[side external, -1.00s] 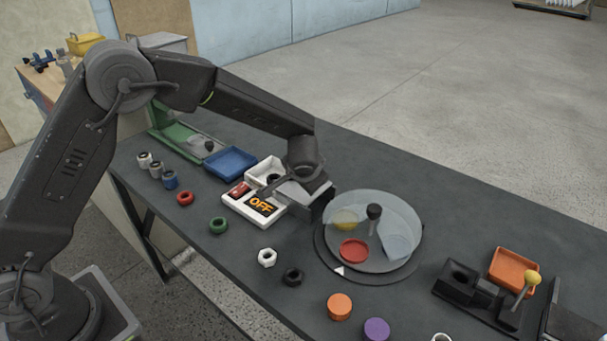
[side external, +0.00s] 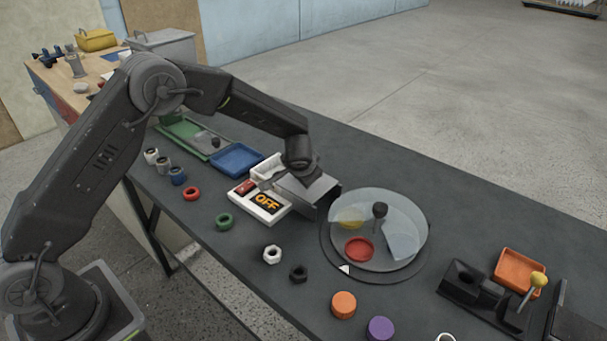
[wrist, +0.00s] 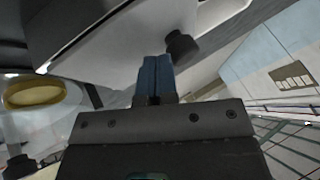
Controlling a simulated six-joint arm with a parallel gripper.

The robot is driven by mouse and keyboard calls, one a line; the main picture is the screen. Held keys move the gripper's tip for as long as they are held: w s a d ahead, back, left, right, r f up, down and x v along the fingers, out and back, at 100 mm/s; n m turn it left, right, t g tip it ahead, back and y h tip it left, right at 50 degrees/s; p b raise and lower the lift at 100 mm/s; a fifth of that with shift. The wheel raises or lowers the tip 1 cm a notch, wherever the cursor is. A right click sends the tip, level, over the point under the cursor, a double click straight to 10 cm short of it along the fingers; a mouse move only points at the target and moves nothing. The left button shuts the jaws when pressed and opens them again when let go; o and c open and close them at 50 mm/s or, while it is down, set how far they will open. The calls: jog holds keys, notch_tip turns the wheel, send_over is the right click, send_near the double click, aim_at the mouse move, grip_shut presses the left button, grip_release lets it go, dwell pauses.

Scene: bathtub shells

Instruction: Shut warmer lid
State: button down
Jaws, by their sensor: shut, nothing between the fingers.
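The warmer (side external: 258,202) is a low white unit whose panel reads "OFF" in orange, with a red patch beside it. A pale grey plate (side external: 307,189), seemingly its lid, stands tilted at the warmer's right side. In the wrist view a pale panel with a black knob (wrist: 181,46), likely the same lid, lies just beyond my fingers. My gripper (wrist: 155,62) is shut and empty, its bluish fingertips together close to the knob. I cannot tell whether they touch the lid. In the side view my fingers are hidden behind the plate.
A round turntable under a clear cover with a black knob (side external: 379,210) stands close on the right. A blue tray (side external: 236,158) lies to the left.

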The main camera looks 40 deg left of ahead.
jog(key=a, duration=1.1)
jog(key=shift+a, duration=0.15)
jog(key=d, duration=0.3)
jog(key=s+d, duration=0.1)
jog(key=shift+s+d+r, duration=0.1)
jog(key=shift+d+r, duration=0.2)
jog(key=shift+d, duration=0.05)
jog(key=s+d+r+n+h, duration=0.1)
jog(key=s+d+r, duration=0.1)
jog(key=s+r, duration=0.75)
jog(key=s+d+r+n, duration=0.1)
jog(key=s+d+r, duration=0.1)
jog(key=s+r, duration=0.75)
jog(key=s+d+r+h, duration=0.1)
jog(key=s+d, duration=0.1)
jog(key=s, duration=0.6)
jog(key=s+d+r+h, duration=0.1)
jog(key=s+d+h, duration=0.1)
jog(key=s, duration=0.6)
jog(key=shift+s+d+r, duration=0.35)
jog(key=shift+r, duration=0.05)
